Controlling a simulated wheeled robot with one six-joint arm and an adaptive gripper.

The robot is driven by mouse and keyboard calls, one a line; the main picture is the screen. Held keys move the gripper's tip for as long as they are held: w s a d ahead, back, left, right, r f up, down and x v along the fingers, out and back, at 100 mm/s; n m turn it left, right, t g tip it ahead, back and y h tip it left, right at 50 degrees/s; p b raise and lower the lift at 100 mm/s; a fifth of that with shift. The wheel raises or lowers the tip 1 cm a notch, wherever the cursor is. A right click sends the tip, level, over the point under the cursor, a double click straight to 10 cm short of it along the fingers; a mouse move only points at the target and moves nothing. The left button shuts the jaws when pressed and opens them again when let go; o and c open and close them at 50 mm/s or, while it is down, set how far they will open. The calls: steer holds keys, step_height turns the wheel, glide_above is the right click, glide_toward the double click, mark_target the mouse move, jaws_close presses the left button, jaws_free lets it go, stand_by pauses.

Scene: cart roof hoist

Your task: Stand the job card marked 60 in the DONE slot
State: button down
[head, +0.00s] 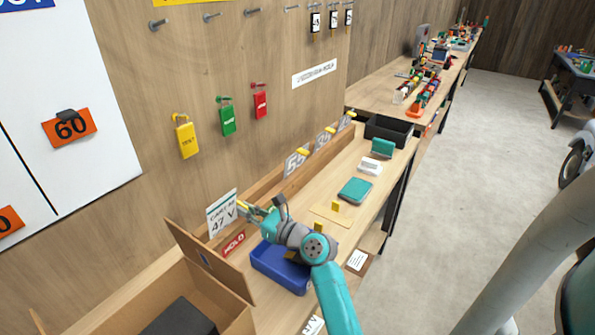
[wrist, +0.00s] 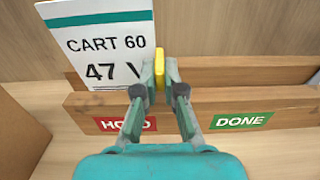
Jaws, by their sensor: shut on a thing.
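The job card marked 60 (wrist: 105,45) is white with a teal top stripe and reads CART 60, 47 V. It is upright at the HOLD part of a wooden rack (wrist: 190,103), and it also shows in the head view (head: 221,214). My gripper (wrist: 159,72) is shut on the yellow tab (wrist: 159,62) at the card's right side. The card's lower edge meets the rack's front rail in the picture; I cannot tell whether it sits in the slot. The green DONE label (wrist: 241,121) is to the right of the red HOLD label (wrist: 113,124). No card shows above DONE.
An open cardboard box (head: 215,262) stands left of the rack. A blue bin (head: 281,268) is in front of it. Farther along the bench are a teal item (head: 355,190), a white item (head: 369,166) and a black tray (head: 388,131).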

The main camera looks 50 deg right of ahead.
steer(key=shift+r, duration=0.85)
steer(key=shift+r, duration=0.35)
steer(key=shift+r, duration=0.25)
steer(key=shift+s+r, duration=0.1)
steer(key=shift+s, duration=0.05)
steer(key=shift+s+r, duration=1.15)
steer(key=shift+s, duration=0.25)
steer(key=shift+d, duration=0.1)
